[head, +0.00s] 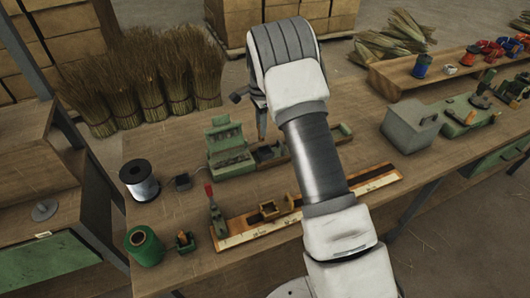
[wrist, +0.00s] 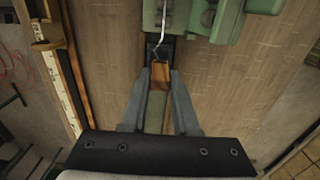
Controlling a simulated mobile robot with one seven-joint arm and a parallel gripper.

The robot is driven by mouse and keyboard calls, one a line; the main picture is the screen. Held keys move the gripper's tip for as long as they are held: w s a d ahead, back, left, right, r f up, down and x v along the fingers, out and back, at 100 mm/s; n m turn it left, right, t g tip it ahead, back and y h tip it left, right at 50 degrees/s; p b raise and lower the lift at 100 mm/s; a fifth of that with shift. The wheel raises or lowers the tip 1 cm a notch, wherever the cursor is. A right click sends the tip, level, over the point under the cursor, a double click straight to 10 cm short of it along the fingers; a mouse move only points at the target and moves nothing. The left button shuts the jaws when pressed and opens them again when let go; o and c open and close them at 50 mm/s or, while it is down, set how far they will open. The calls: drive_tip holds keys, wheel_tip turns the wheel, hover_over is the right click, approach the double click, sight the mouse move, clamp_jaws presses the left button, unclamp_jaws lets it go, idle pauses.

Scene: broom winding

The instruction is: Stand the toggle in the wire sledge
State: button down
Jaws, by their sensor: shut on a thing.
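My gripper (wrist: 160,80) points down at the bench and is shut on a small orange-brown wooden block, the toggle (wrist: 161,75), held between its fingertips. A dark block, apparently the wire sledge (wrist: 153,47), lies just beyond the toggle, and a bent silver wire (wrist: 162,25) runs to it from the green machine. I cannot tell whether the toggle touches the sledge or is above it. The toggle is not distinguishable there.
A wooden rule board (head: 240,232) with small blocks and a red-handled clamp (head: 211,195) lies at the front. A wire spool (head: 139,178) and green twine spool (head: 145,246) stand left. A grey-green box (head: 411,125) stands right.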

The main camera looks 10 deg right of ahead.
drive_tip(key=shift+w+d, duration=0.15)
drive_tip(key=shift+d, duration=0.55)
drive_tip(key=shift+f+b, duration=0.95)
drive_tip(key=shift+f, duration=0.55)
drive_tip(key=shift+f+b, duration=0.35)
drive_tip(key=shift+f, duration=0.3)
drive_tip(key=shift+f, duration=0.2)
drive_tip(key=shift+f+b, duration=0.95)
drive_tip(key=shift+f, duration=0.45)
drive_tip(key=c, duration=0.6)
unclamp_jaws()
